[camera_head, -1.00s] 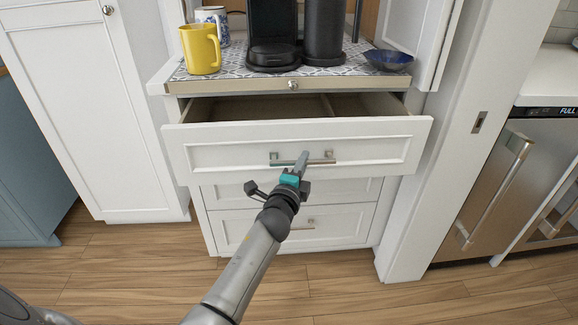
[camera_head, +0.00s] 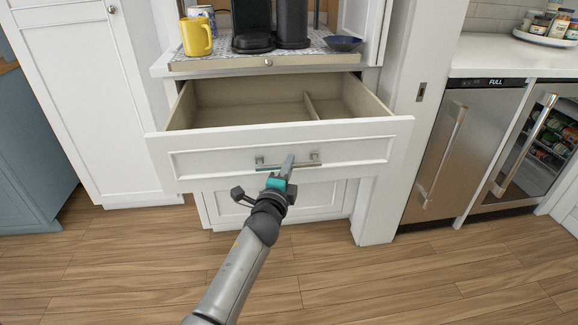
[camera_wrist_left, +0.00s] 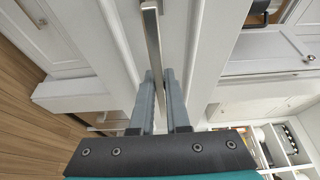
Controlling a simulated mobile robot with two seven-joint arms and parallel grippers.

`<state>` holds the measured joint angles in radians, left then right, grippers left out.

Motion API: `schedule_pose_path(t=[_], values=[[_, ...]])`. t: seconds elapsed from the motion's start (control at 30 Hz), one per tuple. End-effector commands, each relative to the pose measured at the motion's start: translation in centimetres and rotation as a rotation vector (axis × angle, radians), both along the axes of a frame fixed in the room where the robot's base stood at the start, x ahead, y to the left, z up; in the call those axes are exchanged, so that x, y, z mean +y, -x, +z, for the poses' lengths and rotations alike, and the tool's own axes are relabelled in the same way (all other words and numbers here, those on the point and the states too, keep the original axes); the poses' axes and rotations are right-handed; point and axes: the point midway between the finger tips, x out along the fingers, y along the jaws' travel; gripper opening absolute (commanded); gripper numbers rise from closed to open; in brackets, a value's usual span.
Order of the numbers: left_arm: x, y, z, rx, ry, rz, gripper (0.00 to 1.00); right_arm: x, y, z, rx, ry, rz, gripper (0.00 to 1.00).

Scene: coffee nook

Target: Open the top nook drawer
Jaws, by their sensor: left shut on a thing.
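The top nook drawer (camera_head: 215,154) is pulled well out in the head view, and its empty wooden inside with a divider shows. Its bar handle (camera_head: 302,165) runs across the middle of the white front. My left gripper (camera_head: 288,165) is shut on this handle. In the left wrist view the fingers (camera_wrist_left: 158,90) are closed around the lower end of the metal handle (camera_wrist_left: 152,40). My right gripper does not show.
Steel appliances (camera_head: 432,150) stand at right. The wooden floor (camera_head: 400,285) in front is clear.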

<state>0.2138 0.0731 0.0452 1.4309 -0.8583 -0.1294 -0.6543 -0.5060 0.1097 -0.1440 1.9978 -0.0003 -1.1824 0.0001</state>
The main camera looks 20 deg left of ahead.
Motion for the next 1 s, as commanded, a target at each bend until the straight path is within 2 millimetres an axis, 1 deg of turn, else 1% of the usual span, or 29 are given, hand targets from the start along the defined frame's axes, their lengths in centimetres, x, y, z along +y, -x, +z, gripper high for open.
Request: schedule_pose_path(t=[0.47,0.5,0.73,1.0], values=[[-0.01,-0.02,0.05,-0.001,0.000,-0.001,0.00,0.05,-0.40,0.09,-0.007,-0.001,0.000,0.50],[-0.01,-0.02,0.06,-0.002,0.000,-0.001,0.17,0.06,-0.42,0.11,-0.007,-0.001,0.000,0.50],[0.00,-0.01,0.05,-0.001,0.000,-0.001,0.43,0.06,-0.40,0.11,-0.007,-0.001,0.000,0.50],[-0.01,0.06,0.05,-0.001,0.000,-0.001,0.44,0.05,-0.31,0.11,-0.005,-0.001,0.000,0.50]])
